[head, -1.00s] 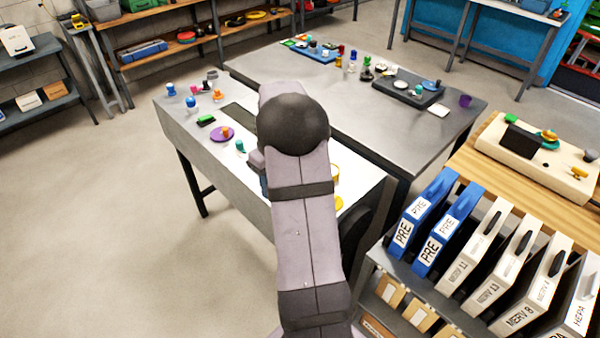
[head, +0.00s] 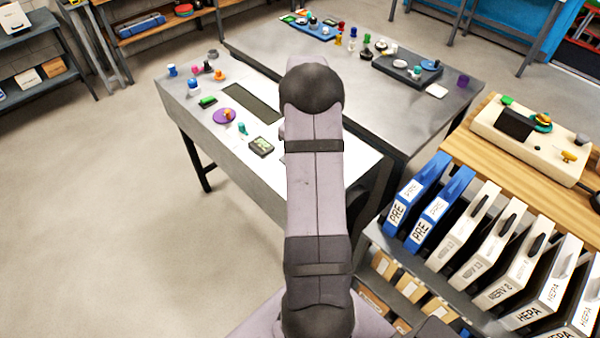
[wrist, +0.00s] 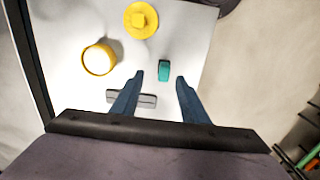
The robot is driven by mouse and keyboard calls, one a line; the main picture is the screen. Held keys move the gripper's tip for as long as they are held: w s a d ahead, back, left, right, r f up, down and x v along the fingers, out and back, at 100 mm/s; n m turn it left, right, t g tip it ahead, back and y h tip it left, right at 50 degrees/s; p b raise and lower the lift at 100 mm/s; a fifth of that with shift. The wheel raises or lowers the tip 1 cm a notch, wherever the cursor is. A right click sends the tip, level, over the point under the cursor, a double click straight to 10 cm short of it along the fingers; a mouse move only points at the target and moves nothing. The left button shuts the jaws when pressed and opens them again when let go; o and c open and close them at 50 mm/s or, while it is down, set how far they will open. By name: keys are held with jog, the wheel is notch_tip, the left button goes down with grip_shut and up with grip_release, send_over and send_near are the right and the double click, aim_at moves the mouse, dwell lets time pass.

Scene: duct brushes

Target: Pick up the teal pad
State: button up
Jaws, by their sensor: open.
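The teal pad (wrist: 164,70) is a small upright-looking teal block on the white tabletop in the wrist view, just beyond my fingertips and between their lines. My gripper (wrist: 159,78) is open, with its two dark blue fingers apart and nothing between them. Whether the fingertips are level with the pad or above it, I cannot tell. In the head view my arm hides the pad and the gripper. A different teal piece (head: 242,128) stands near a purple disc (head: 225,116) there.
In the wrist view a yellow ring (wrist: 99,60) lies left of the pad, a yellow disc (wrist: 141,20) beyond it, and a grey bar (wrist: 131,98) by the left finger. In the head view upright filter panels (head: 433,209) stand at right.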

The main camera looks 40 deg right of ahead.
jog(key=shift+s+a+f+p, duration=0.1)
jog(key=shift+a+f+p, duration=0.1)
jog(key=shift+f+p, duration=0.3)
jog(key=shift+a+f+p, duration=0.15)
jog(key=shift+f+p, duration=0.8)
jog(key=shift+f, duration=1.1)
jog(key=shift+c, duration=0.6)
grip_shut()
